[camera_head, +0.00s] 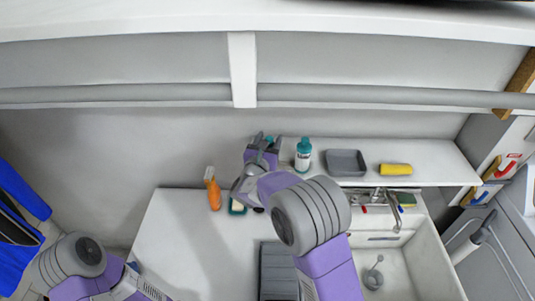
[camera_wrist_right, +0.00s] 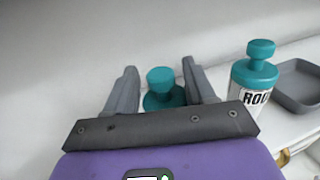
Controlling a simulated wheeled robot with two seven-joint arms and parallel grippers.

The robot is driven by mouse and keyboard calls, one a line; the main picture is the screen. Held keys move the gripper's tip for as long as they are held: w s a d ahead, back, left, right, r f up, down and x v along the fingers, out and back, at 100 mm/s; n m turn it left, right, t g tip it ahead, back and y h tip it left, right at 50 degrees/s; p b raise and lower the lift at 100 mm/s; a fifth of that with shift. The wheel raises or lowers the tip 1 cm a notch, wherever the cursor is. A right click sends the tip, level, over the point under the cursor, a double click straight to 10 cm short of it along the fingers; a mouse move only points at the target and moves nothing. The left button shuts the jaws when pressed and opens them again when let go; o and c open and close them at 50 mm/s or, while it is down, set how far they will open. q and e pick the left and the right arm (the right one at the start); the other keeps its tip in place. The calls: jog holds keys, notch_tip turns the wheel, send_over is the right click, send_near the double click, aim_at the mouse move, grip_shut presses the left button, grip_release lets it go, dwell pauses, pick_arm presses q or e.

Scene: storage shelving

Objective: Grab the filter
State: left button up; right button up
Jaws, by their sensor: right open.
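My right gripper (camera_head: 262,142) is over the raised back ledge, left of the white bottle. In the right wrist view, its two grey fingers (camera_wrist_right: 159,66) are open, one on each side of a teal knobbed piece (camera_wrist_right: 160,98) with a round flange. I cannot tell whether they touch it. This piece may be the filter; in the head view it is mostly hidden behind the gripper. A grey round strainer-like piece (camera_head: 373,278) lies in the sink and could also be a filter. My left arm shows at the lower left; its gripper is out of view.
The white bottle with a teal cap (camera_head: 303,155) stands right of the gripper. A grey tray (camera_head: 346,163) and yellow roll (camera_head: 396,169) are farther right. An orange spray bottle (camera_head: 213,190) stands left. A faucet (camera_head: 385,198) rises behind the sink (camera_head: 428,262).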

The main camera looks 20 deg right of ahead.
jog(key=shift+s+r, duration=0.1)
jog(key=shift+s, duration=0.15)
jog(key=shift+s+r, duration=0.15)
jog(key=shift+s, duration=0.05)
jog(key=shift+c, duration=1.2)
jog(key=shift+w, duration=0.15)
jog(key=c, duration=0.7)
grip_shut()
